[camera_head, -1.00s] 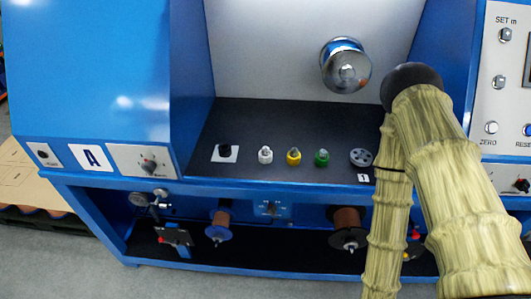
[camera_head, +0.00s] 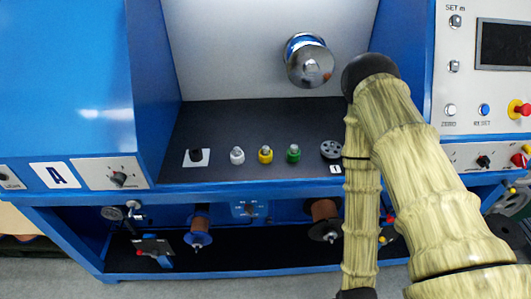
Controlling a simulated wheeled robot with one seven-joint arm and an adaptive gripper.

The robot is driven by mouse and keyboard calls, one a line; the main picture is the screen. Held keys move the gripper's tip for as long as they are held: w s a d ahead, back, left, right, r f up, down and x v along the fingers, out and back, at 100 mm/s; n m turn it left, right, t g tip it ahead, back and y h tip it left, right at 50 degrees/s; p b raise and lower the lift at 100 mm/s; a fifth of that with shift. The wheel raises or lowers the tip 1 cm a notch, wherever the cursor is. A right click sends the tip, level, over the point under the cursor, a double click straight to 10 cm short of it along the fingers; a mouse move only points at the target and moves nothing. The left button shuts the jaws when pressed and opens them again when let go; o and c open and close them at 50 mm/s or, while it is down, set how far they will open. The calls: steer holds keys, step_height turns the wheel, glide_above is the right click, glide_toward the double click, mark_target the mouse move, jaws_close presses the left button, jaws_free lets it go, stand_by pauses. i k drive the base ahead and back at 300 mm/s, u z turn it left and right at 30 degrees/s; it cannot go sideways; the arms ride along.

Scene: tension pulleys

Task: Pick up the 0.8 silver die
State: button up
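A small silver-white capped piece (camera_head: 237,156) stands upright on the black shelf (camera_head: 215,122) of the blue machine. It is the silver one in a row with a yellow piece (camera_head: 265,155) and a green piece (camera_head: 293,153). I cannot read any size marking on them. My gripper is not in view. My arm is folded at the right, its elbow up in front of the shelf's right end and its thinner part running down to the bottom edge.
A black piece on a white square (camera_head: 196,157) stands left of the row. A grey holed disc (camera_head: 331,149) lies right of it, close to my arm. A chrome pulley (camera_head: 309,62) juts from the back wall above. Wire spools (camera_head: 199,230) hang below the shelf.

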mark_target(264, 148)
steer(key=z, duration=0.75)
steer(key=k, duration=0.35)
steer(key=u, duration=0.2)
